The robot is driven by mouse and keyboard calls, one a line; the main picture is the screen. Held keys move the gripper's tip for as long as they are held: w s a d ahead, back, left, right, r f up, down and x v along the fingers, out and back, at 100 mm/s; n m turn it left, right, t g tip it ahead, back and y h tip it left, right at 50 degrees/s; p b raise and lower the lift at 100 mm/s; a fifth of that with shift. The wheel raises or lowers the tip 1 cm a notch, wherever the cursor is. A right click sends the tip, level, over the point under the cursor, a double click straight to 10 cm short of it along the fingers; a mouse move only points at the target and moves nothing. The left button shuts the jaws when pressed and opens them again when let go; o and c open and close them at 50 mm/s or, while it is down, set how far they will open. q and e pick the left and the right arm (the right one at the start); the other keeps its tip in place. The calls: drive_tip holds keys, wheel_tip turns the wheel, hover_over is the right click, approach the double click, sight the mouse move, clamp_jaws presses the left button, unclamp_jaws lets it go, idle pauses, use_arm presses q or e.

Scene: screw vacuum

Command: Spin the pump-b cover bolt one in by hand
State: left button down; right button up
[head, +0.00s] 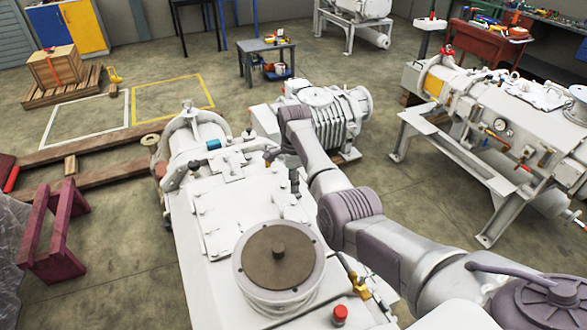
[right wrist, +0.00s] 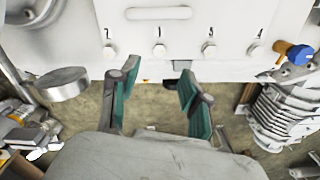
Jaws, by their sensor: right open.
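In the right wrist view a pale cover panel (right wrist: 215,18) has a row of bolt heads under black figures. The bolt under the figure 1 (right wrist: 160,50) sits at the panel's lower edge, near the middle of the picture. My right gripper (right wrist: 158,66) is open and empty, its two teal-padded fingers apart on either side of that bolt in the picture; I cannot tell the gap in depth. In the head view my right gripper (head: 291,178) is small and partly hidden by my arm, over the white machine (head: 200,250). My left gripper is not in view.
A round brown-topped flange (head: 278,258) and a red knob (head: 340,315) stand up on the near machine. A ribbed pump (head: 340,110) lies behind my right arm. Another white machine (head: 480,130) stands at right. Open floor shows at left.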

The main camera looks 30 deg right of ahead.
wheel_tip(320, 180, up, 5)
drive_tip(key=shift+f, duration=0.1)
drive_tip(key=shift+f, duration=0.1)
idle(0.6)
